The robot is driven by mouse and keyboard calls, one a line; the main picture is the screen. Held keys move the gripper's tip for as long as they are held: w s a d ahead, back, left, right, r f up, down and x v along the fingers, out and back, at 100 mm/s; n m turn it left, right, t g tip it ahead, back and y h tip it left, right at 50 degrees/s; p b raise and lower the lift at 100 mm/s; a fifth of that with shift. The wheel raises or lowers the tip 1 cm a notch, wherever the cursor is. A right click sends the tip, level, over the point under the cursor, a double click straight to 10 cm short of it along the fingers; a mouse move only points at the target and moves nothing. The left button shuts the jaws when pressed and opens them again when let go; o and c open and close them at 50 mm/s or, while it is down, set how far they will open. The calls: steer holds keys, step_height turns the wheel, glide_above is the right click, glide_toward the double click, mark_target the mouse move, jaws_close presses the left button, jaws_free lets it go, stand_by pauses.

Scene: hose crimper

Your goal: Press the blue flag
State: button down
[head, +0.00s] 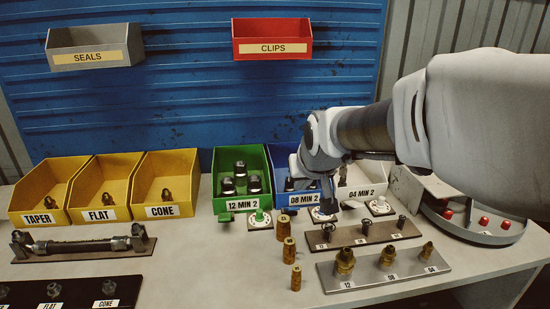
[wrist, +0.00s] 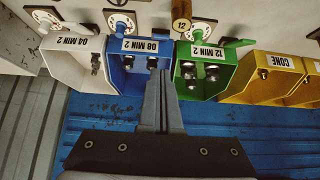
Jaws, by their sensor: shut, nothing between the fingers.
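The blue bin (head: 312,200), labelled 08 MIN 2, stands between the green and white bins and holds dark fittings. It also shows upside down in the wrist view (wrist: 128,76). A round dial (head: 322,214) sits in front of it. My gripper (head: 328,197) is shut and empty, pointing down over the front of the blue bin. In the wrist view its fingers (wrist: 158,75) are together, over the blue bin's side near the green bin.
The green bin (head: 219,178) has a green flag (head: 225,217) in front. The white bin (head: 374,172) is to the right. Upright brass pieces (head: 289,250) and a grey fitting rack (head: 405,275) stand nearer. A red-knobbed round tray (head: 460,233) lies right, under my arm.

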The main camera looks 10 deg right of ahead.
steer(key=shift+p+v, duration=0.35)
steer(key=shift+v, duration=2.2)
steer(key=s+r+g+p, duration=0.1)
steer(key=s+r+p, duration=0.2)
steer(key=s, duration=0.7)
steer(key=s+r+g+p, duration=0.1)
steer(key=s+r+p, duration=0.2)
steer(key=s+p, duration=0.4)
steer(key=s, duration=0.3)
steer(key=shift+r+p, duration=0.3)
steer(key=shift+r, duration=0.05)
